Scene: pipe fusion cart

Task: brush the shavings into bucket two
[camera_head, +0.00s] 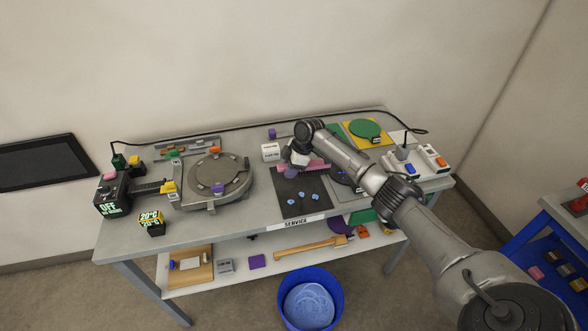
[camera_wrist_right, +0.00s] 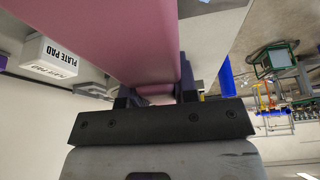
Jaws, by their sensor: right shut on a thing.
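My right gripper (camera_head: 299,159) is over the back of the dark mat on the table. It is shut on a pink brush (camera_head: 311,166), whose body also fills the upper middle of the right wrist view (camera_wrist_right: 115,35). Several small light-blue shavings (camera_head: 304,195) lie on the dark mat (camera_head: 318,211), in front of the brush and apart from it. A blue bucket (camera_head: 284,311) stands on the floor before the table with a light-blue lining or contents inside; no number on it is readable. My left gripper is not in view.
A round grey clamp device (camera_head: 247,187) is left of the mat, with a black OFF box (camera_head: 112,197) and temperature block (camera_head: 151,223). A white plate pad box (camera_head: 270,152) stands behind the mat. A lower shelf (camera_head: 282,265) holds tools. My right arm covers the table's right part.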

